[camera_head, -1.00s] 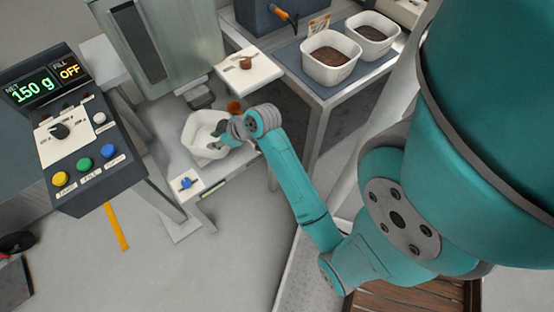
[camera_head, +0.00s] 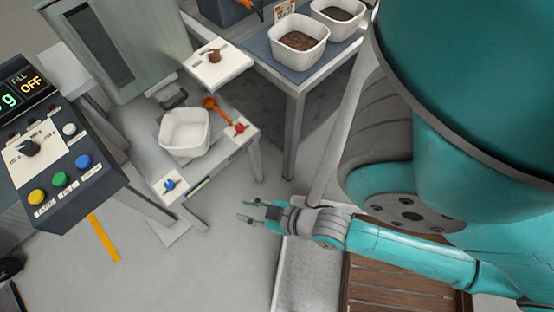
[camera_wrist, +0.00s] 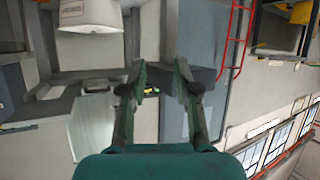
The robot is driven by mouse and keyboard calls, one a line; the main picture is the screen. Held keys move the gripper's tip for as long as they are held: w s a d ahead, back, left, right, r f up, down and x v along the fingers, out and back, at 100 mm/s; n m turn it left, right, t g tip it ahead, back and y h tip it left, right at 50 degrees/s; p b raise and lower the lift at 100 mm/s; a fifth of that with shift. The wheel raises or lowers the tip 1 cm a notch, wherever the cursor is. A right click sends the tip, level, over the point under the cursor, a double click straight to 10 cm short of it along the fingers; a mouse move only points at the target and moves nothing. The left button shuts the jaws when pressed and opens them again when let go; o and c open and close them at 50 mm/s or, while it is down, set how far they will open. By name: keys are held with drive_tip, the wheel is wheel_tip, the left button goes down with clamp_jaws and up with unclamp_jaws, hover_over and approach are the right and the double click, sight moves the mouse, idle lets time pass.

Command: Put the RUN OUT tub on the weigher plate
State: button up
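A white, empty-looking tub (camera_head: 185,130) stands upright on the low grey stand below the machine's spout, where the weigher plate appears to be; the tub hides much of that surface. The wrist view shows a white tub (camera_wrist: 88,18) with a label too small to read at the top left. I cannot read RUN OUT on any tub. My gripper (camera_head: 250,210) is open and empty over the floor, right of and below the stand, clear of the tub. In the wrist view its fingers (camera_wrist: 165,75) are apart with nothing between them.
Two white tubs with dark grains (camera_head: 299,40) (camera_head: 340,14) stand on the table at the top. An orange scoop (camera_head: 214,107), a red knob (camera_head: 239,127) and a blue knob (camera_head: 169,185) are by the empty tub. A control panel (camera_head: 50,150) stands left. Open floor lies below.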

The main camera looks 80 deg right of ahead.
drive_tip(key=s+a+r+n+t+y, duration=0.1)
drive_tip(key=s+a+r+t, duration=0.1)
drive_tip(key=s+r, duration=0.6)
drive_tip(key=shift+a+r+y, duration=0.4)
drive_tip(key=shift+a, duration=0.1)
